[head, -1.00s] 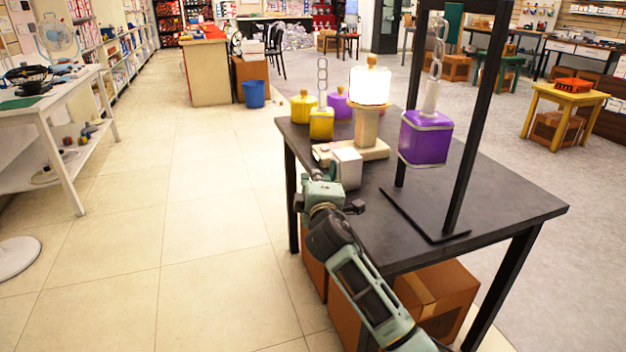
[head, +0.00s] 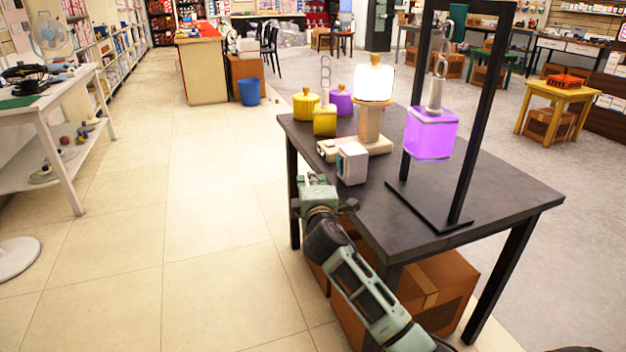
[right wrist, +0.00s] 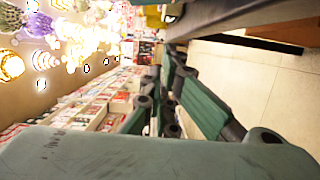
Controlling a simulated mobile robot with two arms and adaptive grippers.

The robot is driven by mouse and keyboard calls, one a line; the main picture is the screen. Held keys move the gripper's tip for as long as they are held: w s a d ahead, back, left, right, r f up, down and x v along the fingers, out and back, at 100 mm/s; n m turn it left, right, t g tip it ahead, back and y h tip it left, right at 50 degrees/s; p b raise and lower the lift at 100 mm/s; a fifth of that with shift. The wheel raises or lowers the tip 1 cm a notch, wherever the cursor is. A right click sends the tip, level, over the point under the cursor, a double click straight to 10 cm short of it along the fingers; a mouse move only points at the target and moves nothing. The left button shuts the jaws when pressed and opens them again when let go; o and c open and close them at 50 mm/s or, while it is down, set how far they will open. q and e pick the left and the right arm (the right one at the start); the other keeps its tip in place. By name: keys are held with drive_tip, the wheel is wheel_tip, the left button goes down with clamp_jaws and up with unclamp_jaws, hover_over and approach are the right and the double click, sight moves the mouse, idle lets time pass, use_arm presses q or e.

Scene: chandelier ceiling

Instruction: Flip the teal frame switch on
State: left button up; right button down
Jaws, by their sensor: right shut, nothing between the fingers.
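The teal frame switch (head: 351,163) is a small pale box with a teal edge on its left side, standing near the left edge of the dark table (head: 480,190). My right gripper (head: 314,181) is shut and empty, left of and just below the switch in the head view, with a small gap between them. The switch's left face is seen too edge-on to read the rocker's position. A purple hanging lamp (head: 430,133) glows brightly. My left gripper is not in view. The right wrist view shows gripper linkages but not the switch.
A lit white lamp (head: 373,84) on a beige base stands behind the switch. Yellow (head: 304,104) and purple (head: 341,101) lamps stand behind it. A black frame (head: 477,120) rises at right. Cardboard boxes (head: 428,285) sit under the table.

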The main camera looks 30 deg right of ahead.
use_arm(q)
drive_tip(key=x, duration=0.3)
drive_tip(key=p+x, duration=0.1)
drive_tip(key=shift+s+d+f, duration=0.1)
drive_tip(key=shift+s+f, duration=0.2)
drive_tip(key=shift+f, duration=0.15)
use_arm(e)
drive_tip(key=v, duration=1)
drive_tip(key=shift+f, duration=0.3)
drive_tip(key=shift+d, duration=0.2)
